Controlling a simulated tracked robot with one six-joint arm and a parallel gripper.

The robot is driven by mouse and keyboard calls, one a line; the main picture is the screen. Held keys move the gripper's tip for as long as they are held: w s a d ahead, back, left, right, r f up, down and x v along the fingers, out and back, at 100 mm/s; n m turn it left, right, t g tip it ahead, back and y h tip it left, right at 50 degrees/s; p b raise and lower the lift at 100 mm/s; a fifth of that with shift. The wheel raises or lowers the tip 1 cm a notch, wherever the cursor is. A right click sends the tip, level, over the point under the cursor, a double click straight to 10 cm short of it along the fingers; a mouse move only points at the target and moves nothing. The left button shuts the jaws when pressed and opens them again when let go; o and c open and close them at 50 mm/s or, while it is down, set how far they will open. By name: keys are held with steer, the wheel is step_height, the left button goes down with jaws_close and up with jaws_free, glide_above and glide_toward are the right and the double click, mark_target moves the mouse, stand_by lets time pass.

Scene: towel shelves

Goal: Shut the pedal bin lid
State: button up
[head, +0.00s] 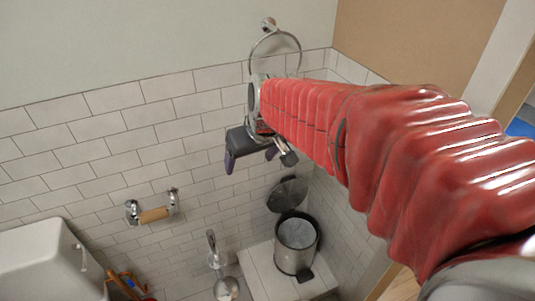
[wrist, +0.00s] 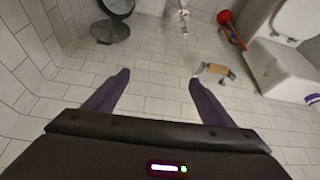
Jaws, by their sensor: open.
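In the wrist view, which is turned over, the lid (wrist: 110,31) and the bin (wrist: 118,6) show at the top left. My gripper (head: 250,158) is open and empty, up and to the left of the lid in the head view and apart from it. Its two purple fingers (wrist: 158,77) point into the wrist view.
A toilet roll holder (head: 153,214) is on the tiled wall to the left. A toilet brush (head: 213,249) stands left of the bin. A white cistern (head: 45,262) is at lower left. A metal towel ring (head: 275,38) hangs above my gripper.

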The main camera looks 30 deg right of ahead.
steer(key=w+d+f, duration=1.1)
steer(key=w+d, duration=0.2)
steer(key=w, duration=0.1)
steer(key=m, duration=0.1)
glide_toward(288, 178)
steer(key=w+v, duration=0.1)
steer(key=v, duration=0.4)
steer(key=shift+s+a+r+g+h, duration=0.2)
steer(key=shift+r+g+h, duration=0.1)
steer(key=shift+r, duration=0.15)
steer(key=shift+f, duration=0.1)
steer(key=shift+x, duration=6.8)
